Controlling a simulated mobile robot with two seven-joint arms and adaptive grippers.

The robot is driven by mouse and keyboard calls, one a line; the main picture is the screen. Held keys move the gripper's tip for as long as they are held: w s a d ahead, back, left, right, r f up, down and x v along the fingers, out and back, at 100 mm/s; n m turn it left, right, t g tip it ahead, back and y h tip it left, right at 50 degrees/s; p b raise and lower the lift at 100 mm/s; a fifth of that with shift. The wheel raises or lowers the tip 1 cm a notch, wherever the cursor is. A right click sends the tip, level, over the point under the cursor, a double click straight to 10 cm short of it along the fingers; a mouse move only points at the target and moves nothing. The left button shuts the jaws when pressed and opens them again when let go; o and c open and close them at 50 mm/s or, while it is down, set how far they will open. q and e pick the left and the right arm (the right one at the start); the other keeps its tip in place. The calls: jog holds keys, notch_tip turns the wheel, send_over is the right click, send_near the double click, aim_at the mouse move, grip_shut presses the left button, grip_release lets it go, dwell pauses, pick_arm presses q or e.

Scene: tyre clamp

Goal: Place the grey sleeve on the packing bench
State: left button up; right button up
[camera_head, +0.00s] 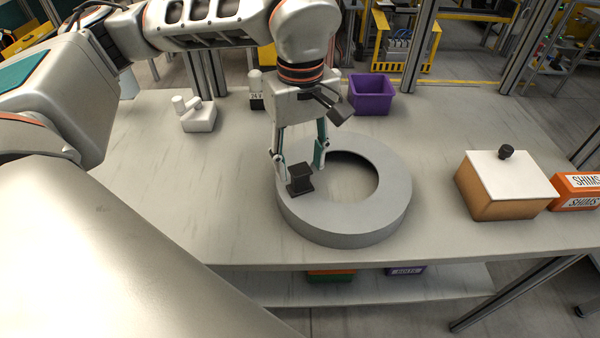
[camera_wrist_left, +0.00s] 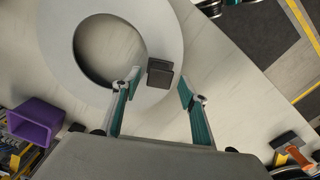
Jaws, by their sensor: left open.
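The grey sleeve (camera_head: 345,220) is a broad, thick ring with a round opening, and it appears to lie flat on the packing bench (camera_head: 450,235). A dark block-like grip (camera_head: 300,181) stands on its left part. My left gripper (camera_head: 300,168) points down over the sleeve, with its fingers open on either side of the grip. In the left wrist view, the grip (camera_wrist_left: 160,74) shows between the fingertips with gaps on both sides. The sleeve (camera_wrist_left: 165,30) fills the upper left there. My right gripper is not in view.
A purple bin (camera_head: 371,95) and a bottle (camera_head: 256,88) stand behind my gripper, with a white fixture (camera_head: 197,116) to the left. A lidded box (camera_head: 500,190) and an orange shims bin (camera_head: 577,192) stand at the right. Bench is clear between sleeve and box.

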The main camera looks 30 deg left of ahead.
pick_arm(q)
notch_tip(320, 180, up, 7)
dwell(0.3)
dwell(0.5)
